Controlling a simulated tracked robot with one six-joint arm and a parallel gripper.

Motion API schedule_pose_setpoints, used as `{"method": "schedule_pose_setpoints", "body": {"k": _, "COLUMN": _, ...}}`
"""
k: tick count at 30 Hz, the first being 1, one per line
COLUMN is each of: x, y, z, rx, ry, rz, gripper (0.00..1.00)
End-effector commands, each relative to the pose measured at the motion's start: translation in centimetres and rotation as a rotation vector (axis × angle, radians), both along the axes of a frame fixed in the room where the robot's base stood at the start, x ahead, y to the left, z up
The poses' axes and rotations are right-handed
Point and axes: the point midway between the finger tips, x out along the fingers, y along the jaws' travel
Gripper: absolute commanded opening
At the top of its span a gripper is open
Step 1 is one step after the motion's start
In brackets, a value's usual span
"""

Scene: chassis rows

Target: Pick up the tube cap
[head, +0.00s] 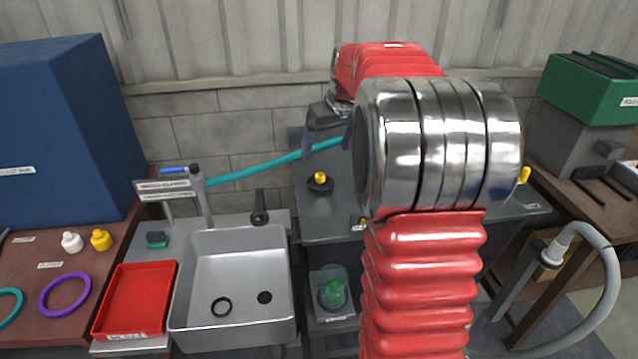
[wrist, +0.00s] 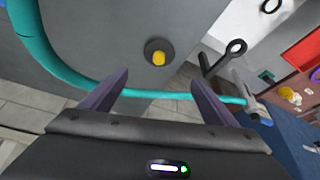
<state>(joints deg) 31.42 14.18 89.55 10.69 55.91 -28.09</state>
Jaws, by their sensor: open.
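A small yellow cap (head: 320,177) sits on a round black base on the grey worktop in the middle of the head view. It also shows in the wrist view (wrist: 158,58), beyond the fingertips and roughly between them. I cannot tell for certain whether it is the tube cap. A white bottle-shaped piece (head: 72,242) and a yellow one (head: 101,240) stand on the brown bench at left. My gripper (head: 329,143) is open, its two purple fingers apart, above and behind the yellow cap in the head view. I see nothing gripped between them.
A teal hose (head: 262,168) runs from the sink's tap post across to my fingers; in the wrist view it crosses the finger gap. A steel sink (head: 240,318) and red tray (head: 137,297) lie left. A green-domed item (head: 333,293) sits low. My arm hides the worktop's right part.

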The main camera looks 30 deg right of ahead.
Motion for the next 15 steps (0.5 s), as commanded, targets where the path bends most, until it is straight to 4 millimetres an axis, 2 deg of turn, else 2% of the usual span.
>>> {"method": "schedule_pose_setpoints", "body": {"k": 15, "x": 2.6, "y": -0.3, "z": -6.7, "rx": 0.003, "ry": 0.003, "rz": 0.0, "gripper": 0.81}}
